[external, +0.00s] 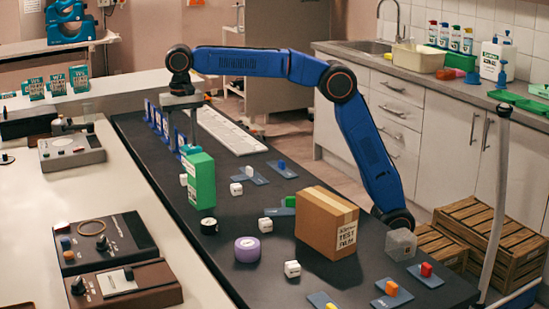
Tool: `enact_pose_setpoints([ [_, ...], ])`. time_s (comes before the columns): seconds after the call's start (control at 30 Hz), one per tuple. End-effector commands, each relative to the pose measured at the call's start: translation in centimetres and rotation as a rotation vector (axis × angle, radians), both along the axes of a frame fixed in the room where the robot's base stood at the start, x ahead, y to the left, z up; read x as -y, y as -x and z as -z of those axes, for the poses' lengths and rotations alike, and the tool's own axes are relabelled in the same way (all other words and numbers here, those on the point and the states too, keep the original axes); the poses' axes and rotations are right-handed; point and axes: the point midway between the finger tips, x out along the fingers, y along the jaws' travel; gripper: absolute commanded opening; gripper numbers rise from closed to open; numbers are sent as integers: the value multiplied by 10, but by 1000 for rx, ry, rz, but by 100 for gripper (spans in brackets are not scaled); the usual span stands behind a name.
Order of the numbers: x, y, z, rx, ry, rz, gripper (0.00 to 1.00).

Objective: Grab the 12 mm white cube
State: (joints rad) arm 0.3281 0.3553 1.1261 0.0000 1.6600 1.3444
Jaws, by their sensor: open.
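Several small white cubes lie on the black table (225,272). One white cube (236,189) and another (250,171) are right of the green box; a third (265,225) is near the middle. Another white cube (292,268) is near the front, and one more (183,180) shows at the left, beside the green box. I cannot tell which is the 12 mm one. My gripper (184,149) is open and points down at the table's left side, above the far left cube. The upright green box (199,178) stands in front and hides part of its fingertips.
A cardboard box (326,222) stands right of the middle. A purple roll (247,249), black roll (208,225) and clear grey block (400,244) stand around it. Coloured blocks sit on dark cards. A white keyboard-like strip (227,130) and blue frames (158,122) are behind.

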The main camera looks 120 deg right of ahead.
Motion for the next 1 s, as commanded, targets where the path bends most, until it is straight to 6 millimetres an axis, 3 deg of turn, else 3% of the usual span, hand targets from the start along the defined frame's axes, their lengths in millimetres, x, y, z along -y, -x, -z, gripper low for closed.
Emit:
enact_pose_setpoints([
  [0.3,0,0,52,-3,-1,0,45],
  [0.57,-1,0,67,-1,0,0,45],
  [1.0,-3,-3,115,-1,0,0,45],
])
